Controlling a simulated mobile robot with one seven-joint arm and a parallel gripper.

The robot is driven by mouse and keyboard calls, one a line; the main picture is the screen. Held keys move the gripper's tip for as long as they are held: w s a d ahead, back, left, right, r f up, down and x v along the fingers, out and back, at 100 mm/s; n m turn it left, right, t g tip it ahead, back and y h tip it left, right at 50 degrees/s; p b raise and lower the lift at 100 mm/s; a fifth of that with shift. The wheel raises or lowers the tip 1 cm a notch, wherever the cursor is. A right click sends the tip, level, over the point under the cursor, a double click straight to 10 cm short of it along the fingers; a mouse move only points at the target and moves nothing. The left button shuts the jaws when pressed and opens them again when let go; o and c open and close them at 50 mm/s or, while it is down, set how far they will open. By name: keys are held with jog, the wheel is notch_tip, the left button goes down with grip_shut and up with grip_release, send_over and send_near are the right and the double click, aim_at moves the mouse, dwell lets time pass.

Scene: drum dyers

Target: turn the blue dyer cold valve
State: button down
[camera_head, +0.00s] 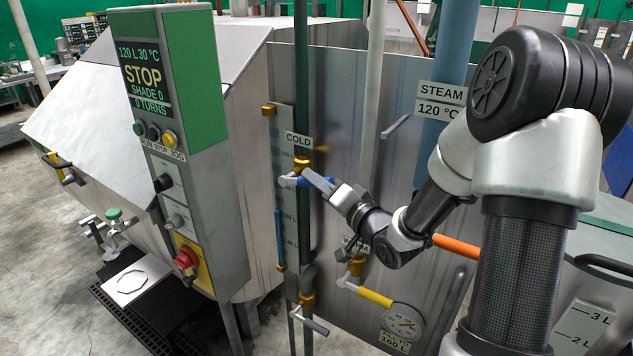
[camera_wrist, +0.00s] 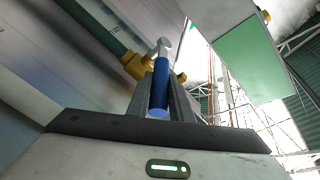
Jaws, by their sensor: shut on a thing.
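The cold valve is on a dark green vertical pipe under a "COLD" label (camera_head: 299,140), with a brass body (camera_head: 302,165) and a blue lever handle. In the wrist view the blue handle (camera_wrist: 159,86) lies between the two fingers of my gripper (camera_wrist: 163,80), its metal stem running to the brass valve body (camera_wrist: 136,65). In the head view my gripper (camera_head: 318,181) reaches in from the right at the valve and is shut on the handle, which the fingers partly cover.
A control column (camera_head: 200,170) with a display reading "STOP" stands just left of the valve. Below are an orange-yellow lever (camera_head: 375,297) and a round gauge (camera_head: 402,322). A blue steam pipe (camera_head: 446,65) stands to the right.

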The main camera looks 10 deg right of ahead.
jog(key=shift+d+f+t+b, duration=0.1)
jog(key=shift+f+t+b, duration=0.8)
jog(key=shift+b, duration=1.4)
jog(key=f+m+t+y+b, duration=0.1)
jog(key=b, duration=0.3)
jog(key=shift+s, duration=0.15)
jog(key=c, duration=1.6)
grip_release()
